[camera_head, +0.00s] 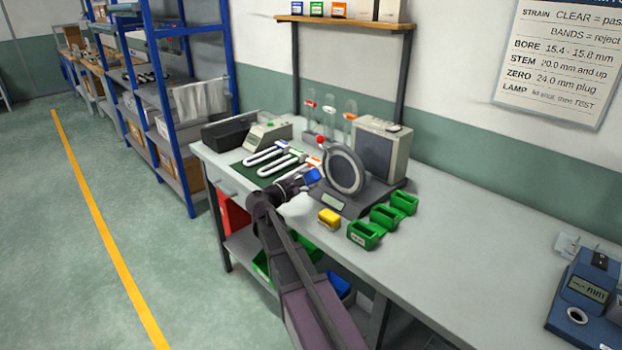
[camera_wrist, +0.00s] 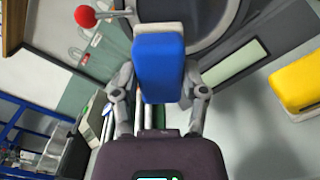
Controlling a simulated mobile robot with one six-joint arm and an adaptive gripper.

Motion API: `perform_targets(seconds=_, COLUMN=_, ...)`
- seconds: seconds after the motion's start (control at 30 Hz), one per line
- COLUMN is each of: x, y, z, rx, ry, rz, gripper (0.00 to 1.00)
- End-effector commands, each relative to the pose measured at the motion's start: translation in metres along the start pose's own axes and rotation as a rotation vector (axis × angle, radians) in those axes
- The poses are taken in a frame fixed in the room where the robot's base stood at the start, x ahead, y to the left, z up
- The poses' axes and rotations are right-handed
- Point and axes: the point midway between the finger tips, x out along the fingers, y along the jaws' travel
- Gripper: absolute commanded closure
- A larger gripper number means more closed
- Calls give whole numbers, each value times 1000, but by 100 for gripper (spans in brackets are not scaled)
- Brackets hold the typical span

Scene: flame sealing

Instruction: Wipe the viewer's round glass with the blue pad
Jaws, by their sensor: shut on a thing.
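Whether the pad touches the glass I cannot tell. In the wrist view the fingers (camera_wrist: 160,88) flank the pad.
A red ball knob (camera_head: 320,140) sits at the viewer's upper left. A yellow block (camera_head: 329,218) and several green bins (camera_head: 364,236) stand in front and to the right. White U-shaped tubes (camera_head: 283,166) lie on a green mat to the left. The bench's right middle is clear.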

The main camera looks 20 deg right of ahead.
Motion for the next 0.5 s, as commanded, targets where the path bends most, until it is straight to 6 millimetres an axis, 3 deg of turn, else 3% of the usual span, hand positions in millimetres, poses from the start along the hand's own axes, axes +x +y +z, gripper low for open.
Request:
perform_targets(seconds=0.2, x=-14, y=0, z=0, rx=0, ry=0, rz=0, gripper=82)
perform_targets(seconds=0.5, x=-17, y=0, z=0, rx=0, ry=0, rz=0, gripper=82)
